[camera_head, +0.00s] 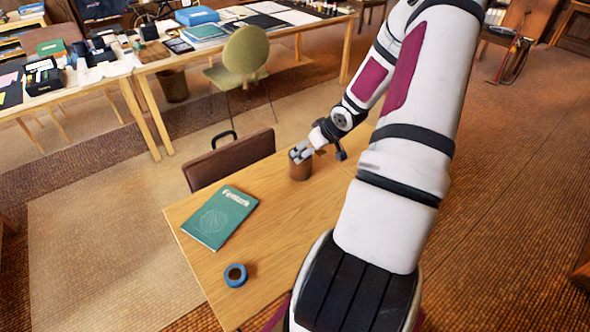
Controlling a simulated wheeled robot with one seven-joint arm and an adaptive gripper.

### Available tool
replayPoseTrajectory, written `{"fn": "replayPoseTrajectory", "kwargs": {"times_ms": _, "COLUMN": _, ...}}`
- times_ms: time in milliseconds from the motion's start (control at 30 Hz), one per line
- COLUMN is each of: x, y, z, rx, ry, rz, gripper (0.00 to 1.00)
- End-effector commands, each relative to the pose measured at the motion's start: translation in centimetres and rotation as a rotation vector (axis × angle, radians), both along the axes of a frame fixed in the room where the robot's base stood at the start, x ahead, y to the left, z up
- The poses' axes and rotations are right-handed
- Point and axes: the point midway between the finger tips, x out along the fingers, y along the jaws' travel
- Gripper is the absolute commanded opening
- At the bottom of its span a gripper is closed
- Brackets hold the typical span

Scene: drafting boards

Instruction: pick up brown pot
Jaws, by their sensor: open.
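The brown pot (300,171) stands upright on the wooden table (270,215), near its far edge beside the brown chair back. My gripper (297,155) is at the top of the pot, reaching in from the right. It is open. Its fingers overlap the pot's rim in this view, and I cannot tell whether they touch it or are around it. The upper rim of the pot is partly hidden by the gripper.
A green book (221,217) lies on the table's left side, and a blue roll of tape (235,275) lies nearer the front. The tabletop between book and pot is clear. Cluttered desks (150,62) stand farther back.

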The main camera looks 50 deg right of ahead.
Motion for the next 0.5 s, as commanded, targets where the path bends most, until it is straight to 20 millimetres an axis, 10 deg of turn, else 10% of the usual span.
{"fn": "replayPoseTrajectory", "kwargs": {"times_ms": 500, "x": 2.9, "y": -0.6, "z": -4.1, "rx": -0.001, "ry": 0.001, "rz": 0.002, "gripper": 0.9}}
